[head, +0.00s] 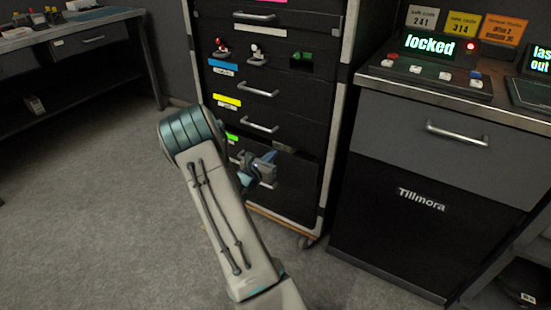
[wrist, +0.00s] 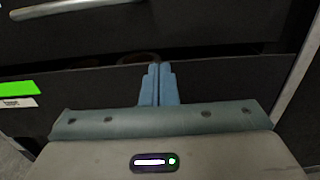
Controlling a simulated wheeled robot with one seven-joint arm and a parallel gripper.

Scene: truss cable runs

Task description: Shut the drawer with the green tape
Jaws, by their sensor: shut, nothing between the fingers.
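The drawer with the green tape (head: 295,190) is the lowest one seen in the black cabinet. Its front stands out from the cabinet, so it is partly open. The green tape (head: 232,137) is at its upper left, and also shows in the wrist view (wrist: 16,88) above a small white label. My gripper (head: 270,157) is in front of this drawer, near its handle (head: 267,184). In the wrist view, the blue fingers (wrist: 158,84) are together and empty, with their tips at the top edge of the drawer front (wrist: 225,85). I cannot tell whether they touch it. A brownish round thing (wrist: 138,58) shows behind that edge.
Drawers with yellow (head: 227,100) and blue tape (head: 222,67) above look shut. A counter with a "locked" display (head: 430,44) stands at the right. A workbench (head: 70,40) is at the far left. The carpet (head: 90,220) at left is clear.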

